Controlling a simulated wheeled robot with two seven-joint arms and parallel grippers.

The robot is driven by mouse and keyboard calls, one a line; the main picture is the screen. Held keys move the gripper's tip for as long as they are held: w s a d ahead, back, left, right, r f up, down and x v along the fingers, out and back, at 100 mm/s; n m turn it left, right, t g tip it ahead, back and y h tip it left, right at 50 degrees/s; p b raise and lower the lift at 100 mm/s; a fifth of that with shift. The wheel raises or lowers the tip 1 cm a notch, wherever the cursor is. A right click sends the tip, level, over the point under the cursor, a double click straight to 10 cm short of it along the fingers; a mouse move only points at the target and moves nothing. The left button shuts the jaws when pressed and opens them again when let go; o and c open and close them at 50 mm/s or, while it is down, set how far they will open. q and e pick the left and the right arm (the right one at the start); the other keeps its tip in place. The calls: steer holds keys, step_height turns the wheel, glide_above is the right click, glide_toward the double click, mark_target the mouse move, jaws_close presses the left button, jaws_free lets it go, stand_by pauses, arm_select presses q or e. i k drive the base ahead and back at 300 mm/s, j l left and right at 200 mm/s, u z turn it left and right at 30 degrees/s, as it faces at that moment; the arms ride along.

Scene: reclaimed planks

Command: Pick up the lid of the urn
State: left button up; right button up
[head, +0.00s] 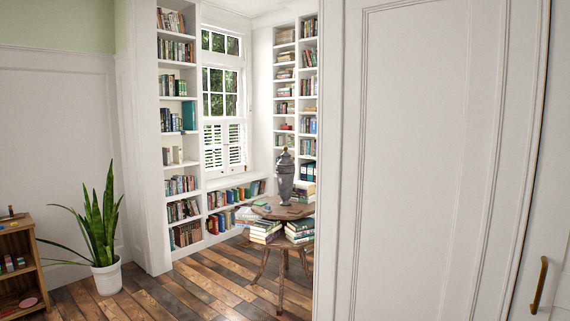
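The urn (285,181) is a dark grey, vase-like vessel standing upright on a round wooden table (270,211) in the book-lined nook. Its lid (285,157) is on top, tapering to a small knob. The urn is far off, across the floor, and its details are small. Neither of my grippers is in view.
A large white panelled door (430,160) fills the right side, with a brass handle (539,285). Book stacks (265,230) crowd the table. A potted plant (106,275) and a small wooden shelf (22,265) stand at left. The plank floor (185,290) between is open.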

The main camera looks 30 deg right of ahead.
mark_target(285, 162)
steer(key=z, duration=0.35)
steer(key=i+u, duration=0.2)
steer(key=i, duration=0.75)
steer(key=i+u, duration=0.2)
steer(key=i, duration=0.7)
steer(key=i+z, duration=0.4)
steer(key=i, duration=2.15)
steer(key=i+z, duration=0.25)
steer(key=i, duration=0.3)
steer(key=i+j+z, duration=0.2)
steer(key=i, duration=0.35)
steer(key=i+j+z, duration=0.1)
steer(key=i+z, duration=0.15)
steer(key=i, duration=0.3)
